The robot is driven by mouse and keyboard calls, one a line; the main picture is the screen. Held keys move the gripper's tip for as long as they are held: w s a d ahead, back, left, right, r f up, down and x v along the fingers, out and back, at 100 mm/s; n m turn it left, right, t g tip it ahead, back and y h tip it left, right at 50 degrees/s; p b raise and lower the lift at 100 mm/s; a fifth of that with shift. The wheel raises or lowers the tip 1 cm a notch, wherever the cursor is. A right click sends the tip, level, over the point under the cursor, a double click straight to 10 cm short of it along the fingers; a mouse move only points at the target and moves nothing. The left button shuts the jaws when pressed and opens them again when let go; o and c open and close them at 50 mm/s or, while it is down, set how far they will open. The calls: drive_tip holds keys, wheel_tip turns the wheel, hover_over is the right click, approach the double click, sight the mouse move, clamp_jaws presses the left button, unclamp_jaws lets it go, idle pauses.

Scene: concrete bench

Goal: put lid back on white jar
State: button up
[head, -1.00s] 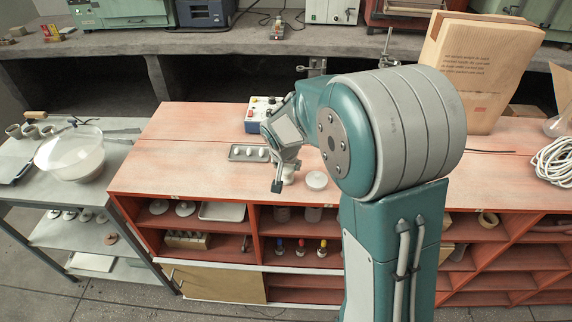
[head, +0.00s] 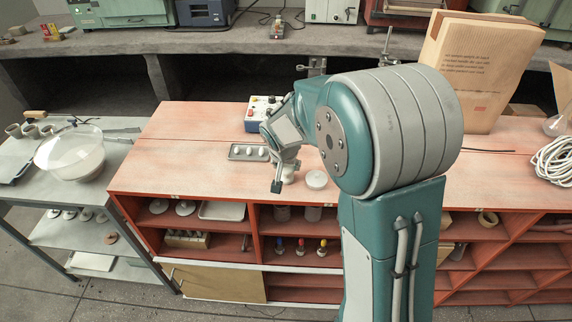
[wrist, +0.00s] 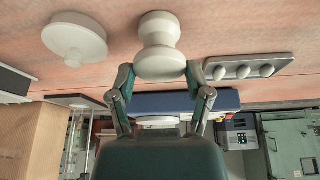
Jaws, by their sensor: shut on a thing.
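My gripper (head: 283,180) is low over the front of the orange bench. In the wrist view, its fingers (wrist: 161,82) close on both sides of a white waisted piece (wrist: 160,42). I cannot tell surely whether this piece is the jar or the lid. In the head view it is a small white shape (head: 288,179), partly hidden by my gripper. A wider round white piece with a small knob (wrist: 75,36) sits apart from it on the bench, at left in the wrist view. It shows in the head view as a pale disc (head: 316,179) just right of my gripper.
A grey tray (head: 233,152) with several white pieces lies behind my gripper. A blue control box (head: 253,125) stands further back. The bench's left part is clear.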

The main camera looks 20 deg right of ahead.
drive_tip(key=o, duration=0.8)
drive_tip(key=shift+o, duration=0.2)
drive_tip(key=shift+r, duration=3.5)
clamp_jaws()
drive_tip(key=shift+f, duration=3.1)
